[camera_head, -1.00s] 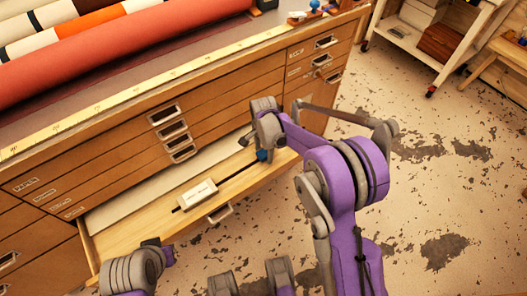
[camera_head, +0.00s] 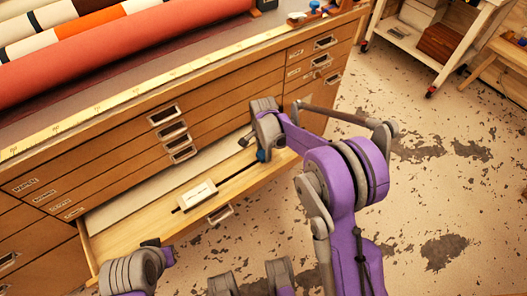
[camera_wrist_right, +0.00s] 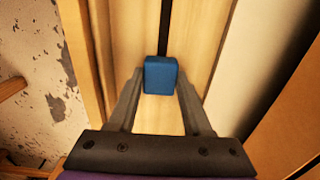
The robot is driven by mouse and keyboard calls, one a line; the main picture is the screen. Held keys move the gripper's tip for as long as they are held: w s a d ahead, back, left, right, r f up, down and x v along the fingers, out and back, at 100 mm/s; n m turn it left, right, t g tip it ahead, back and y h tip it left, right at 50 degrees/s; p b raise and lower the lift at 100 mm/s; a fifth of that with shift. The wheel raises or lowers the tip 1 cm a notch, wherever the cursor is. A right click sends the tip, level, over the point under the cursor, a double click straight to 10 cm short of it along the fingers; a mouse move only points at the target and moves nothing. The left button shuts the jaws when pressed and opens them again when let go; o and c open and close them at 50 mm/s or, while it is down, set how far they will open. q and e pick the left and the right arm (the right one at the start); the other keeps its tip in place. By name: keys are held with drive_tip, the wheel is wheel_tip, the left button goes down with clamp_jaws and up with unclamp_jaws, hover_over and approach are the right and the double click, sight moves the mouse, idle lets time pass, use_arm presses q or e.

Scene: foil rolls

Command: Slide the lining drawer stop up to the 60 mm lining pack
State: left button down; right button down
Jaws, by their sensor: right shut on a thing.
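The open lining drawer (camera_head: 115,240) has a dark slot running along its floor. The lining pack (camera_head: 198,195), a small pale block with a mark on top, sits over the slot near the middle. The blue drawer stop (camera_head: 262,155) is at the right part of the slot, apart from the pack. My right gripper (camera_head: 260,150) is shut on the stop; in the right wrist view the blue stop (camera_wrist_right: 161,75) sits between the two fingers (camera_wrist_right: 160,82). My left gripper (camera_head: 151,243) is by the drawer's left front edge; its jaws are not clear.
Closed drawers with metal pulls (camera_head: 170,133) rise behind the open drawer. Large rolls (camera_head: 120,55) and a yellow rule (camera_head: 125,100) lie on the cabinet top. A white shelf cart (camera_head: 430,40) stands at the back right. The slot between stop and pack looks clear.

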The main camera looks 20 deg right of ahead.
sight(221, 184)
idle(0.9)
drive_tip(key=s+a, duration=0.2)
drive_tip(key=a, duration=0.3)
drive_tip(key=s+a, duration=0.2)
drive_tip(key=a, duration=0.4)
drive_tip(key=s+a, duration=0.2)
drive_tip(key=a, duration=0.4)
drive_tip(key=shift+s, duration=0.1)
drive_tip(key=shift+c, duration=1.6)
unclamp_jaws()
drive_tip(key=shift+r, duration=0.1)
wheel_tip(221, 184, up, 11)
drive_tip(key=p, duration=0.2)
drive_tip(key=shift+f, duration=0.2)
